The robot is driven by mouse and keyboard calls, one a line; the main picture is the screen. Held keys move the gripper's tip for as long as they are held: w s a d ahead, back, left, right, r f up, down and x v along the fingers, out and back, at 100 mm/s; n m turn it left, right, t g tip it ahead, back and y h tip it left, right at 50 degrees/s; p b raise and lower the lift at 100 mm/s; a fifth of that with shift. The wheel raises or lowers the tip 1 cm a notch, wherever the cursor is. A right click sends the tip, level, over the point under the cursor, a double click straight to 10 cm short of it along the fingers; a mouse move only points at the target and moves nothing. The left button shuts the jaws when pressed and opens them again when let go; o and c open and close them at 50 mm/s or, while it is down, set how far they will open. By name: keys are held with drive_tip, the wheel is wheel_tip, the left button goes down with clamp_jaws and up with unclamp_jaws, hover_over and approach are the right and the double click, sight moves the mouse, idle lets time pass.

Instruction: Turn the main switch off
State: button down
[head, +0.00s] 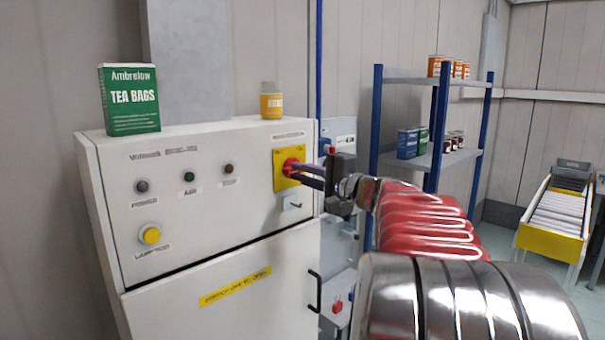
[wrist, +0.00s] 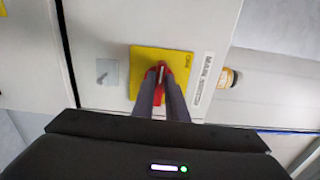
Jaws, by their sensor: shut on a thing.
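The main switch is a red rotary handle (head: 291,167) on a yellow plate (head: 281,183), at the upper right of a white control cabinet's front (head: 205,215). My gripper (head: 298,170) reaches it from the right, with its two fingers shut on the red handle. In the wrist view the red handle (wrist: 160,78) sits between the fingertips (wrist: 160,84), in front of the yellow plate (wrist: 143,60). The fingers hide part of the handle. I cannot read its position marks.
A green tea bags box (head: 130,99) and a yellow-labelled jar (head: 271,101) stand on the cabinet top. Lamps and a yellow button (head: 150,235) are left of the switch. A black door handle (head: 315,291) is below. A blue shelf rack (head: 436,140) and a roller conveyor (head: 555,213) stand to the right.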

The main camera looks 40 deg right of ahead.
drive_tip(key=shift+a+f+n, duration=0.15)
drive_tip(key=shift+f+n, duration=0.15)
drive_tip(key=c, duration=2.1)
unclamp_jaws()
drive_tip(key=o, duration=0.3)
drive_tip(key=shift+r, duration=0.15)
drive_tip(key=shift+o, duration=0.2)
drive_tip(key=s, duration=1.3)
drive_tip(key=shift+s+d, duration=0.3)
drive_tip(key=shift+s, duration=0.1)
drive_tip(key=shift+w, duration=0.1)
